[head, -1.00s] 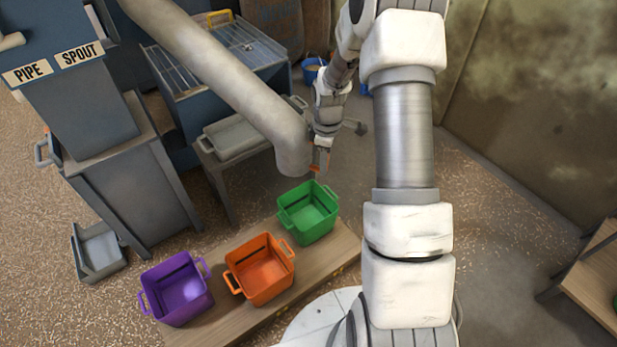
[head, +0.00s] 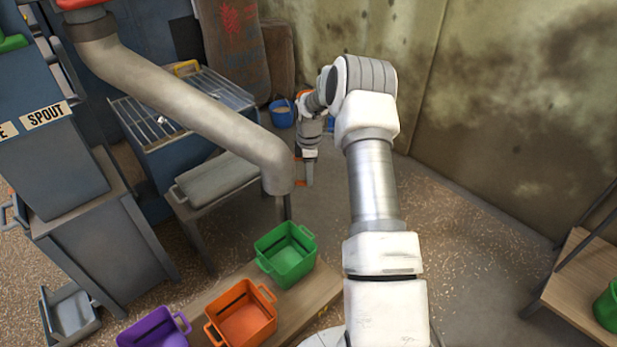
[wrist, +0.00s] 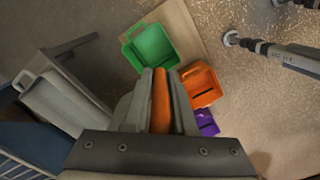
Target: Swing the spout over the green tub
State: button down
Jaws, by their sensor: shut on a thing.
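The spout (head: 200,115) is a long grey pipe that reaches from the upper left and bends down at its free end. Its open end hangs behind and above the green tub (head: 287,255) in the head view, not visibly over it. The green tub is the rear one on a low wooden bench and also shows in the wrist view (wrist: 150,48). My gripper (head: 308,178) is just right of the spout's end. In the wrist view its fingers (wrist: 160,95) are shut on an orange handle (wrist: 160,105). The handle's join to the spout is hidden.
The orange tub (head: 240,312) and purple tub (head: 155,330) stand on the same bench (head: 205,300), nearer and left. A grey tray (head: 215,182) on a stand is left of the spout's end. A wooden shelf (head: 575,285) is at right. The floor between is clear.

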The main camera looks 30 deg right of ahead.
jog(key=shift+w+d+r, duration=0.15)
jog(key=shift+w+r, duration=0.05)
jog(key=shift+w, duration=0.25)
jog(key=c, duration=0.8)
grip_release()
jog(key=shift+w+f, duration=0.1)
jog(key=shift+o, duration=0.2)
notch_tip(320, 180, up, 17)
jog(key=p, duration=0.3)
jog(key=shift+r+p, duration=0.2)
jog(key=shift+p, duration=0.2)
